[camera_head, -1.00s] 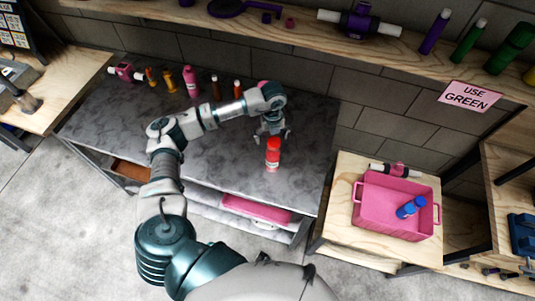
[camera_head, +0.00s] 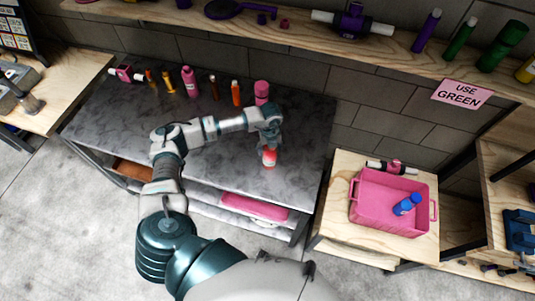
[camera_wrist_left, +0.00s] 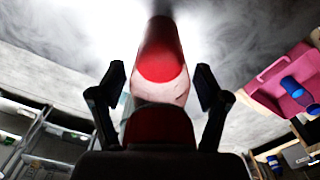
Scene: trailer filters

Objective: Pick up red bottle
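The red bottle (camera_head: 269,158), with a pale band, is at the front part of the dark grey table (camera_head: 225,165). My left gripper (camera_head: 268,145) is over its upper part and hides some of it in the head view. In the left wrist view the bottle (camera_wrist_left: 160,65) lies between the two black fingers of the gripper (camera_wrist_left: 160,90). The fingers are apart, with a visible gap to the bottle on each side. My right gripper is not in view.
Several bottles, among them a pink one (camera_head: 190,82) and an orange one (camera_head: 236,93), stand along the table's back. A pink crate (camera_head: 375,215) with a blue bottle (camera_head: 407,204) stands on the wooden table to the right. A shelf (camera_head: 300,28) runs above.

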